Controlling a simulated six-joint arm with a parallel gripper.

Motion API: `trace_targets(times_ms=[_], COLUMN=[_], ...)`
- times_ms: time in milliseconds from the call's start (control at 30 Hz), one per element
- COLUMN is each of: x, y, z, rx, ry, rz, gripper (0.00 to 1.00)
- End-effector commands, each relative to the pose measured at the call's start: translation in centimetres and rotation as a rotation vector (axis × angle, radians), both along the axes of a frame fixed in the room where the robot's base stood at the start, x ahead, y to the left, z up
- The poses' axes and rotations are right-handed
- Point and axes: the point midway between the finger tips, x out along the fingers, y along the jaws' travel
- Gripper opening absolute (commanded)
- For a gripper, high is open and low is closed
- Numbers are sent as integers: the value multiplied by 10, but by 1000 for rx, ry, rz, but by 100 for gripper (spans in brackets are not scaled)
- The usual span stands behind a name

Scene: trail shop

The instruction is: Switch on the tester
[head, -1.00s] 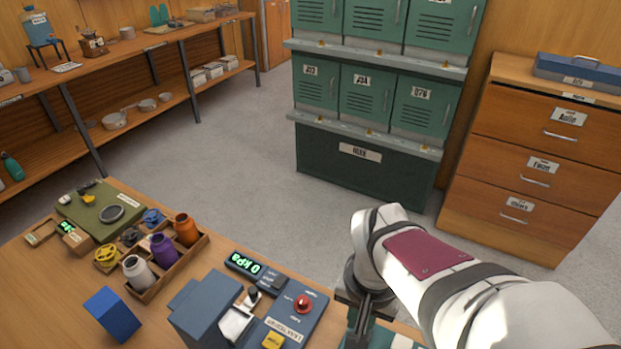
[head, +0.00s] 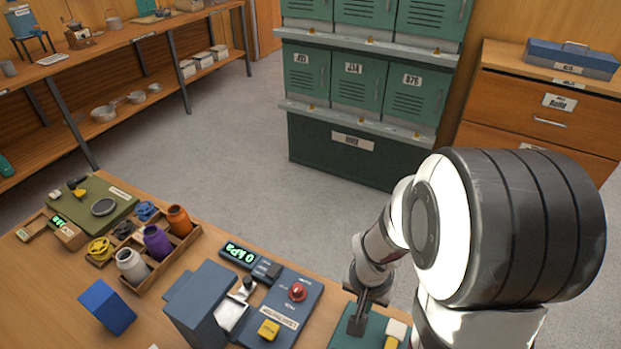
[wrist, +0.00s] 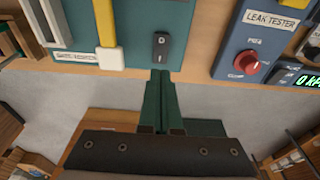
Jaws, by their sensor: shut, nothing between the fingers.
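The blue leak tester (head: 287,307) lies on the bench in the head view, with a red knob (head: 297,292) and a yellow block (head: 269,330). Its display (head: 238,254) is lit and reads 0 kPa. In the wrist view the leak tester (wrist: 262,20) is at the upper right. A teal panel (wrist: 195,30) beside it carries a dark rocker switch (wrist: 160,47) marked O and I, and a yellow lever with a white end. My gripper (wrist: 160,74) is shut and empty, its tips just below the rocker switch in the picture; contact cannot be told. The gripper (head: 357,325) is over the teal panel.
A blue box-shaped block (head: 202,305) stands left of the leak tester. A wooden tray (head: 187,243) holds several bottles. Green lockers stand beyond the bench.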

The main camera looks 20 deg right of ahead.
Motion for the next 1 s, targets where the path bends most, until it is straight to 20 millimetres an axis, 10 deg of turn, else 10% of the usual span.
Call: trace_targets(times_ms=[300, 1000], x=[4, 6], y=[-4, -9], z=[-42, -50], rx=[1, 27], ry=[1, 44], rz=[0, -3], gripper=[0, 0])
